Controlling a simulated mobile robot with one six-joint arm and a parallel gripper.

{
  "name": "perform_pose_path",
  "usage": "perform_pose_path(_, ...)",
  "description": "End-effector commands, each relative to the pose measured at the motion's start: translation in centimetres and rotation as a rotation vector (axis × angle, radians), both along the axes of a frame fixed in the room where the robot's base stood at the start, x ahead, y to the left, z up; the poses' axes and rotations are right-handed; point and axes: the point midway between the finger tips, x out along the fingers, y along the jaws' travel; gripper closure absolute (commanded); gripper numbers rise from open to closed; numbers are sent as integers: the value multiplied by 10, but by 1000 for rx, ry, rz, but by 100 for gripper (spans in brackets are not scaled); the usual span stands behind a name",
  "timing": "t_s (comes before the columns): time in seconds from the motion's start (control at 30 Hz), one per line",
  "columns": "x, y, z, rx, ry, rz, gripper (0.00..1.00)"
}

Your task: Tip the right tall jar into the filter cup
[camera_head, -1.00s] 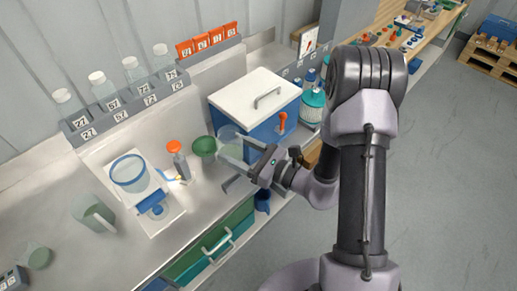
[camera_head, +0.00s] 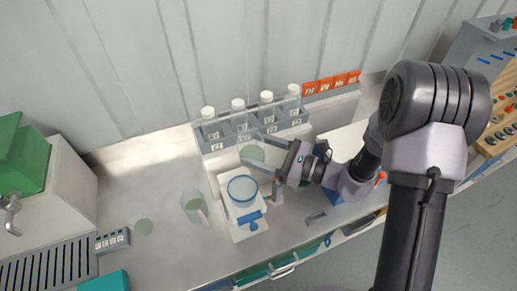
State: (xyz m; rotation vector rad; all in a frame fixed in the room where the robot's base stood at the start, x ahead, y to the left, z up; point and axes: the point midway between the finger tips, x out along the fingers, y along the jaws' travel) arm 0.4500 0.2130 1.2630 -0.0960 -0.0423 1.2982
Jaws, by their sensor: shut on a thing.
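My gripper (camera_head: 258,152) is shut on a pale, see-through greenish jar (camera_head: 251,153), the right tall jar. It holds the jar just behind and slightly right of the filter cup. The jar is partly covered by the fingers, and I cannot tell its tilt. The filter cup (camera_head: 242,188) is a clear cup with a blue rim on a white stand with a blue part in front. The other tall jar (camera_head: 194,208), pale green with a handle, stands on the counter left of the stand.
Several white-capped bottles (camera_head: 239,113) stand in a grey labelled rack (camera_head: 215,144) behind the jar. Orange tags (camera_head: 325,86) are at the back right. A flat greenish disc (camera_head: 143,227) lies at left, near a small grey box (camera_head: 112,240).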

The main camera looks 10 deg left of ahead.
Motion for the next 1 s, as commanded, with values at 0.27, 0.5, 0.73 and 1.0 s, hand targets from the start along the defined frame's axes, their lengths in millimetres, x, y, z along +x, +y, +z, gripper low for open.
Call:
perform_pose_path(0.27, 6, -4, -31, -64, -120, -1, 82)
perform_pose_path(0.5, 12, -7, -53, -135, -251, -2, 82)
perform_pose_path(0.73, 19, -11, -75, -240, -446, -2, 82)
perform_pose_path(1.0, 25, -13, -101, -437, -807, -1, 82)
